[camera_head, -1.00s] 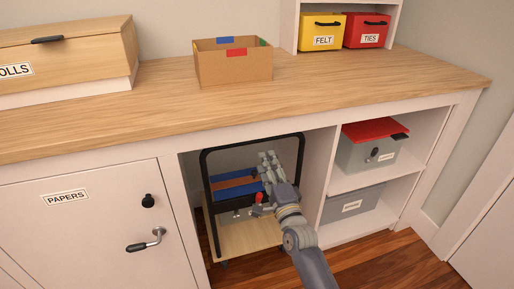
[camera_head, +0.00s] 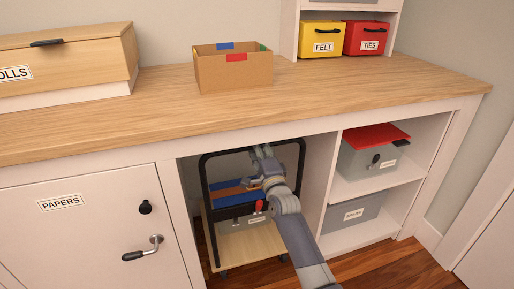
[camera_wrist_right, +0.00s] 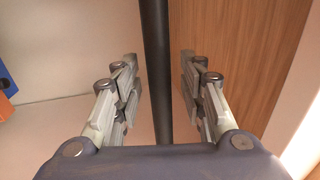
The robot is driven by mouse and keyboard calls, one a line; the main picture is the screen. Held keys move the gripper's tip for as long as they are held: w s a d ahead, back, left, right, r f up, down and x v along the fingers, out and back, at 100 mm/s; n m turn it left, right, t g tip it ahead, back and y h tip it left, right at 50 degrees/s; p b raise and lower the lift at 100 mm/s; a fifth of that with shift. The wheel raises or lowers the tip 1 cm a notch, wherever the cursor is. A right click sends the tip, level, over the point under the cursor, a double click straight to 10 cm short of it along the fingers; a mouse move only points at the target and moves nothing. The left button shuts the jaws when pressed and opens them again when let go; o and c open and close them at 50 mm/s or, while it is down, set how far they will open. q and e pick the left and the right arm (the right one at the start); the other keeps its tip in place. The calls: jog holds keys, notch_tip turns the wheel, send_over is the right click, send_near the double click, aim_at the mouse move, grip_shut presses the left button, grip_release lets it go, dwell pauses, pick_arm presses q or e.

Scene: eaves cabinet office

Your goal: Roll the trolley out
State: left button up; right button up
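The trolley (camera_head: 258,243) stands in the open bay under the counter. It has a pale wooden base, a black tube handle frame (camera_head: 206,180) and small casters. Blue and orange items and a grey box with a red part (camera_head: 259,205) show on or behind it, partly hidden by my arm. My right gripper (camera_head: 262,152) is at the top bar of the handle. In the right wrist view the black bar (camera_wrist_right: 157,70) runs between its open fingers, with a narrow gap at least on the right side. My left gripper is not in view.
The bay is framed by the papers door (camera_head: 100,225) on the left and a shelf divider (camera_head: 316,190) on the right. The shelves hold grey boxes (camera_head: 352,210). A cardboard box (camera_head: 235,72) stands on the counter above. Wooden floor (camera_head: 365,265) is clear in front.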

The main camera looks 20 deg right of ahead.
grip_shut()
